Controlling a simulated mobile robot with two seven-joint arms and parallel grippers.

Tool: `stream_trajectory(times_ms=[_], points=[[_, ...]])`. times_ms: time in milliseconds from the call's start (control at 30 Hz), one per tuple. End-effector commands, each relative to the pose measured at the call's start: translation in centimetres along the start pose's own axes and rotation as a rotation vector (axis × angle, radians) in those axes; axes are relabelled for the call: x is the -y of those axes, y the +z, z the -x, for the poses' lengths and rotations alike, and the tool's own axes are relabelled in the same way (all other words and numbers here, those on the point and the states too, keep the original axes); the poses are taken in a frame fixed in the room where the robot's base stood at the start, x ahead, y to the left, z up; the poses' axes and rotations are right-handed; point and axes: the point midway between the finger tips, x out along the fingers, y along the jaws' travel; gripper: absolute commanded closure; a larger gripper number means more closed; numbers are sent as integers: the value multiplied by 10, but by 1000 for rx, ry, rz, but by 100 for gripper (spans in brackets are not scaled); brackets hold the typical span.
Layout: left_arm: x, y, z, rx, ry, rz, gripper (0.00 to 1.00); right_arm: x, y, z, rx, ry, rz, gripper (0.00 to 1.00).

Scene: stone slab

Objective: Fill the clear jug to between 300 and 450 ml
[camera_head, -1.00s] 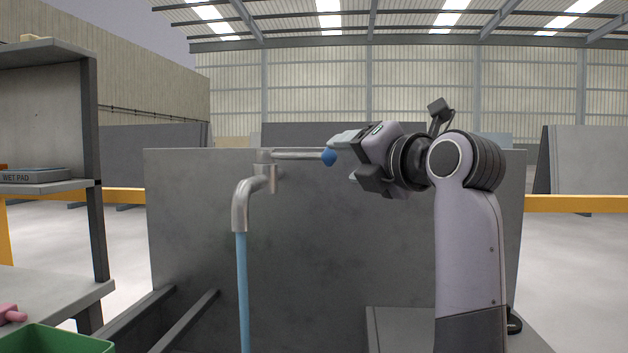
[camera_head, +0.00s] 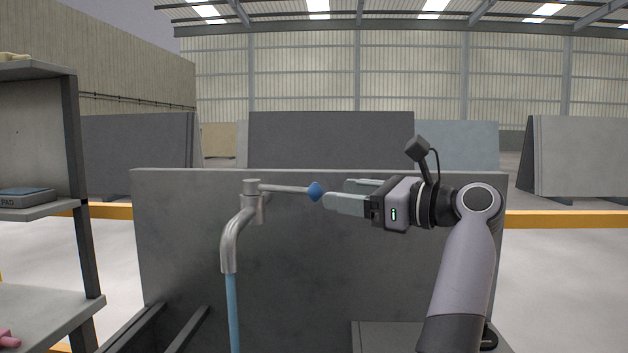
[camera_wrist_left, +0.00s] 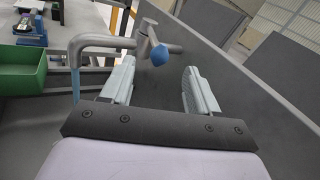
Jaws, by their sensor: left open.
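The metal tap (camera_head: 232,245) has a curved spout and a side lever (camera_head: 285,189) with a blue knob (camera_head: 316,191) at its end. A light-blue stream of water (camera_head: 233,310) runs from the spout; its lower end is out of view. My left gripper (camera_head: 336,191) is open, with its fingers pointing at the knob from the right. In the left wrist view the knob (camera_wrist_left: 159,56) lies between and slightly beyond the fingertips (camera_wrist_left: 158,68); contact cannot be told. The clear jug and my right gripper are not in view.
A large grey stone slab (camera_head: 330,260) stands behind the tap. A shelf rack (camera_head: 82,220) with a grey pad box (camera_head: 28,198) is on the left. A green bin (camera_wrist_left: 22,72) shows in the left wrist view. Dark rails (camera_head: 190,330) lie low in front.

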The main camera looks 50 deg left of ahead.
Motion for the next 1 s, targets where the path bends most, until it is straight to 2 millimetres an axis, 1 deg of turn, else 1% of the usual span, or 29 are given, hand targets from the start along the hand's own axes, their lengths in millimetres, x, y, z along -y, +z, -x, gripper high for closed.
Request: stream_trajectory(times_ms=[67,167,400,500,633,867,900,967,1000], points=[[0,0,-4,3,6,12,40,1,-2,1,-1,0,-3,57],[0,0,-15,4,9,16,40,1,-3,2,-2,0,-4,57],[-1,1,-52,4,8,15,40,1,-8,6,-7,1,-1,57],[0,1,-63,4,6,14,40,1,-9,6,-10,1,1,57],[0,0,-70,2,5,13,40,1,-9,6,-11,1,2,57],[0,0,-72,2,4,13,40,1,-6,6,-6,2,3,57],[0,0,-71,2,4,13,43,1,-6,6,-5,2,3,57],[0,0,-71,2,4,13,63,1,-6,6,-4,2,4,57],[0,0,-71,2,4,13,76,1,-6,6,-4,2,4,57]])
